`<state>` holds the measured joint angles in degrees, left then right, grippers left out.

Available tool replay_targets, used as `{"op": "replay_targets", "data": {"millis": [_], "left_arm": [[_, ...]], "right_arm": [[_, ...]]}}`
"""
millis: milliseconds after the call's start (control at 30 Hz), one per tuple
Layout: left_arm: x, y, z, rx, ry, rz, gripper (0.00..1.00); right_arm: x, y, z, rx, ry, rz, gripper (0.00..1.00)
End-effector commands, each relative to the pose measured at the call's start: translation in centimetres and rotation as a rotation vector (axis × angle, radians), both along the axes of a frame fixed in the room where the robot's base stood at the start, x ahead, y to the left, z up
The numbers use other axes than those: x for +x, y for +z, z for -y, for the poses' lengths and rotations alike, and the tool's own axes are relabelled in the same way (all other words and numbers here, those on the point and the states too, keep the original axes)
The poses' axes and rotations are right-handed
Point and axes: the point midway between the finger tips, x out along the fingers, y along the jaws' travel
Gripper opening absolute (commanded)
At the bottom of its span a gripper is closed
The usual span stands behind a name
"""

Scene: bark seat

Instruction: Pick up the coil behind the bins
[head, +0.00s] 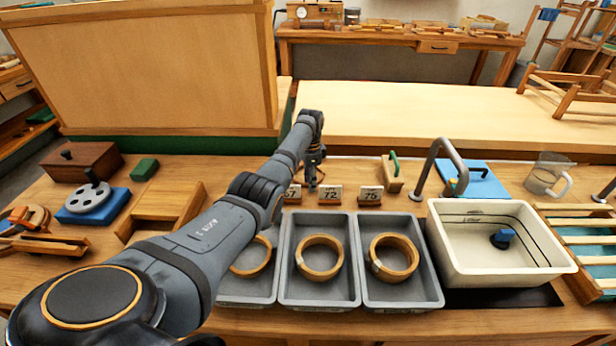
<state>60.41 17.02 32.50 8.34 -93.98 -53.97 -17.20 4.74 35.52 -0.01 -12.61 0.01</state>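My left gripper (313,180) points down at the far side of the workbench, behind the bins, just beyond the small number cards. It is small and dark here, and I cannot tell whether its fingers are open or shut. I see no separate coil behind the bins; the gripper and arm may hide one. Three grey bins stand in a row: a left bin (245,291), a middle bin (318,296) and a right bin (402,298). Each holds a tan coil: left coil (262,262), middle coil (336,271) and right coil (413,265). My arm covers part of the left bin. My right gripper is not in view.
Number cards (330,195) stand behind the bins, with a wooden block with a green handle (393,178) to their right. A white basin (500,280) with a grey tap (436,160) is at right. A wooden tray (190,207) lies left of my arm.

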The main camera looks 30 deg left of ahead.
Motion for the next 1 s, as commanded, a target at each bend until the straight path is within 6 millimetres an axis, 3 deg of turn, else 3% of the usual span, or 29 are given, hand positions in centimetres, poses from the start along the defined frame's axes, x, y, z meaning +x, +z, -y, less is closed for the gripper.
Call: {"op": "replay_targets", "data": {"millis": [167, 433, 800, 1000], "left_arm": [[0.0, 0.0, 0.0, 0.001, 0.000, 0.001, 0.36], [0.0, 0.1, 0.0, 0.001, 0.000, 0.001, 0.00], [0.0, 0.3, 0.0, 0.000, 0.000, 0.001, 0.00], [0.1, 2.4, -0.1, 0.001, 0.000, 0.005, 0.00]], "right_arm": [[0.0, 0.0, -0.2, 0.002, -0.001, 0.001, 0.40], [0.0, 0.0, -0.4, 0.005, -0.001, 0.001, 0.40], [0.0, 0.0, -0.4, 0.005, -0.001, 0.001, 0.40], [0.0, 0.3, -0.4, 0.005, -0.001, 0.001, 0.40]]}}
